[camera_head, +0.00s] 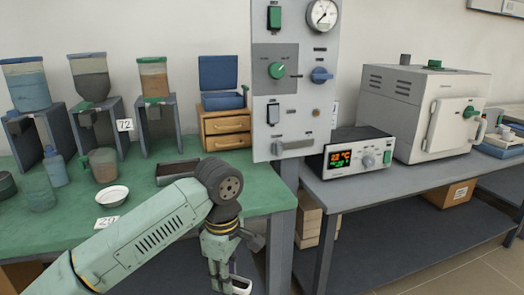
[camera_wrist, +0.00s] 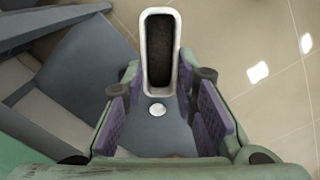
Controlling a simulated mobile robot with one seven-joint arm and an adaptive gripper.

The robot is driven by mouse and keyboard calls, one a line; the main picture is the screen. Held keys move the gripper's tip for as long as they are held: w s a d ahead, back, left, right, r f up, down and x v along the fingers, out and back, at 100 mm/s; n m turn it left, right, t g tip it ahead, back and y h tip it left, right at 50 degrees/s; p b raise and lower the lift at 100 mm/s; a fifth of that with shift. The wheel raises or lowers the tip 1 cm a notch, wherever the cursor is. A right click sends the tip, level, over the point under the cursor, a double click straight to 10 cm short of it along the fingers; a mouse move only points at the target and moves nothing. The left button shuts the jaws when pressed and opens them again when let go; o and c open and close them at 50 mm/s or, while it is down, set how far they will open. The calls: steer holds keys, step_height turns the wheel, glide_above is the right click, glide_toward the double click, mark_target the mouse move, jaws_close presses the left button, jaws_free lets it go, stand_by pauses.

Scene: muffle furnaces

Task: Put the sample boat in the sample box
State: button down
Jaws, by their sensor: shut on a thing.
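The sample boat (camera_wrist: 148,52) is a long white rounded trough with dark material inside. In the wrist view its near end lies between the fingers of my gripper (camera_wrist: 160,85), which is shut on it. In the head view my gripper (camera_head: 220,283) points down off the front edge of the green table, with a white part of the boat (camera_head: 241,285) showing beside it. A blue box with its lid up (camera_head: 219,72) stands on a wooden drawer unit at the back; I cannot tell for certain that it is the sample box.
The green table (camera_head: 262,196) holds a dark open tray (camera_head: 166,181), a white dish (camera_head: 112,196), hoppers on stands and jars. A grey upright panel (camera_head: 262,140) stands right of the drawers (camera_head: 226,130). A controller (camera_head: 350,155) and a furnace (camera_head: 425,105) fill the right bench.

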steer(key=w+d+f+m, duration=0.2)
steer(key=f+m, duration=0.2)
steer(key=f, duration=0.8)
steer(key=w+d+f+m, duration=0.2)
steer(key=f+m, duration=0.3)
steer(key=f, duration=0.7)
steer(key=w+d+f+m, duration=0.2)
steer(key=d+f+m, duration=0.2)
steer(key=f, duration=0.8)
steer(key=shift+m, duration=0.6)
steer(key=shift+a, duration=0.1)
